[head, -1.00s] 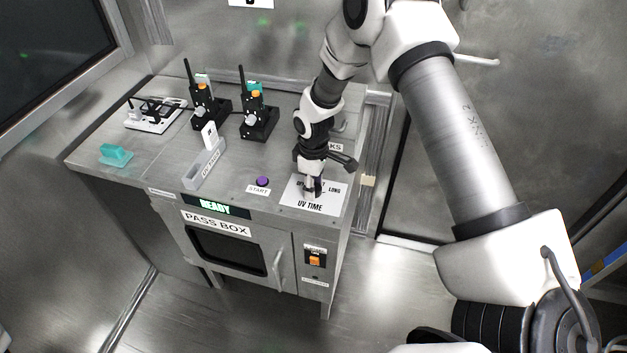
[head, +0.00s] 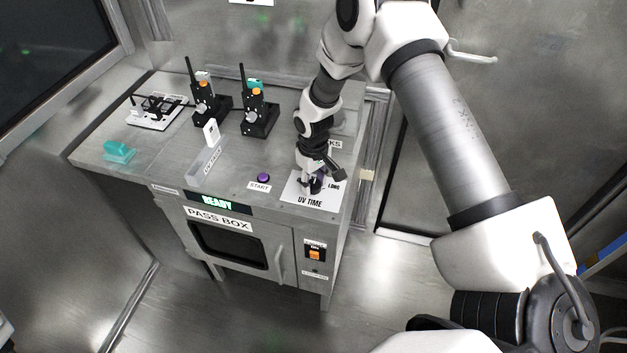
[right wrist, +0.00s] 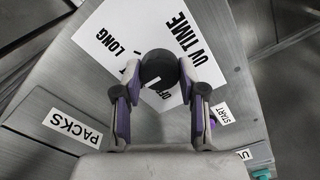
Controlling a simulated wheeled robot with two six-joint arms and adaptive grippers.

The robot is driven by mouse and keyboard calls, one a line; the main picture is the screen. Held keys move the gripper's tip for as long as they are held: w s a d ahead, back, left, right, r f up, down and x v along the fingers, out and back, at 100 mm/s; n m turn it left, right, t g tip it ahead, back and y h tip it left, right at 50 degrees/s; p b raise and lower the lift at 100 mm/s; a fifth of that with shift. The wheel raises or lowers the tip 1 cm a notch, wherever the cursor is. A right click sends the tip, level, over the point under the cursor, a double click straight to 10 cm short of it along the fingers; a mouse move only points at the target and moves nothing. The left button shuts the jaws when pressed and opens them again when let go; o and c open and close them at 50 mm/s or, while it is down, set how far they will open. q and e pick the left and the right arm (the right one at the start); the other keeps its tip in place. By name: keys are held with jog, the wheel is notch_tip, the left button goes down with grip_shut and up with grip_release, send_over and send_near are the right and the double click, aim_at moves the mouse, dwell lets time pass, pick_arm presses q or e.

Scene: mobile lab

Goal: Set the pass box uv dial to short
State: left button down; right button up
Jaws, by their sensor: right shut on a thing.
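The UV dial is a dark round knob (right wrist: 158,68) on the white UV TIME plate (right wrist: 178,28) of the pass box. My right gripper (right wrist: 160,80) is shut on the knob from above, with one finger at each side. A short pale mark shows on the knob's near edge; I cannot tell which setting it points to. LONG reads clearly on the plate, while the other setting words are partly hidden by the knob and fingers. In the head view the right gripper (head: 312,186) covers the dial on the plate (head: 309,201). My left gripper is out of view.
A purple start button (head: 263,177) sits left of the plate. A pale holder (head: 205,161), two black radio-like devices (head: 260,121), a white rack (head: 157,112) and a teal block (head: 119,151) stand on the pass box top. Its display (head: 218,203) reads READY.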

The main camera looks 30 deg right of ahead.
aim_at(313, 183)
jog(key=shift+s+f, duration=0.15)
jog(key=shift+s, duration=0.1)
jog(key=o, duration=1.1)
jog(key=shift+o, duration=0.2)
jog(key=shift+w, duration=0.15)
jog(key=shift+r, duration=0.25)
notch_tip(313, 183, up, 12)
jog(key=shift+f, duration=0.2)
